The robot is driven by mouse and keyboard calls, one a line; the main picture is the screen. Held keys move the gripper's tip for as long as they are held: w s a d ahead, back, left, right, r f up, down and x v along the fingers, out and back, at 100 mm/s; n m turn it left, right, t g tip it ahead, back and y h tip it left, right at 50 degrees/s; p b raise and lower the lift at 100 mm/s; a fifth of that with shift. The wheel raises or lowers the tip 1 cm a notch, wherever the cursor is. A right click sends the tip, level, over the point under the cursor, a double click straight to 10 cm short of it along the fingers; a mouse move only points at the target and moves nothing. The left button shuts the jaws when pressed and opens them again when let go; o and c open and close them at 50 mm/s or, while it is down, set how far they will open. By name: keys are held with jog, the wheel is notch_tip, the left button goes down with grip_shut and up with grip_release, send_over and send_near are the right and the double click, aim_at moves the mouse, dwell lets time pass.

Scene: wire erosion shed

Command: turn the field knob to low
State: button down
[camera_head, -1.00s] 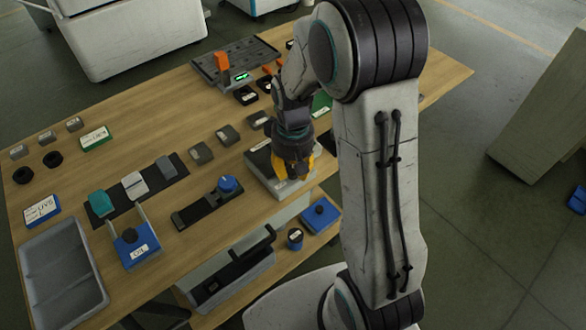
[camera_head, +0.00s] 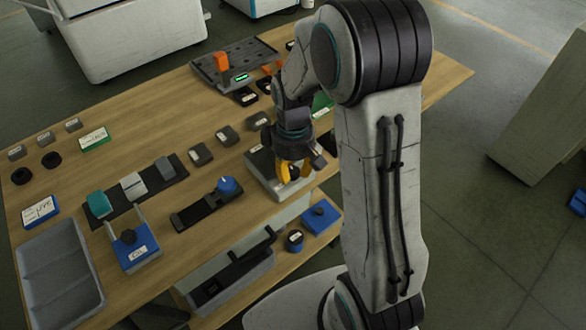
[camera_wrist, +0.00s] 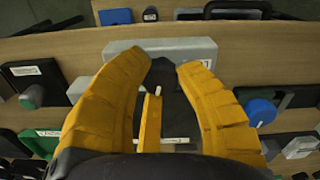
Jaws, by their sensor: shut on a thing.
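A pale grey box (camera_head: 268,188) sits at the near edge of the wooden bench, under my gripper (camera_head: 294,174). In the wrist view the yellow fingers of my gripper (camera_wrist: 164,66) close in on a dark knob-like part (camera_wrist: 172,90) in front of the grey box (camera_wrist: 190,46). The fingers hide much of this part, so neither its pointer nor its setting can be read. I take it to be the field knob, but no readable label confirms this. The gripper is shut on it.
A black slide with a blue knob (camera_head: 227,185) lies left of the grey box. A blue box (camera_head: 320,216) and a dark round piece (camera_head: 294,240) stand lower, in front. A grey tray (camera_head: 58,270) is at the left. Bare wood shows at the bench's left half.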

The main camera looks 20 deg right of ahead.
aim_at(293, 170)
jog(key=c, duration=0.9)
grip_release()
jog(key=shift+o, duration=0.2)
jog(key=shift+r, duration=0.1)
notch_tip(293, 170, up, 12)
jog(key=shift+o, duration=0.2)
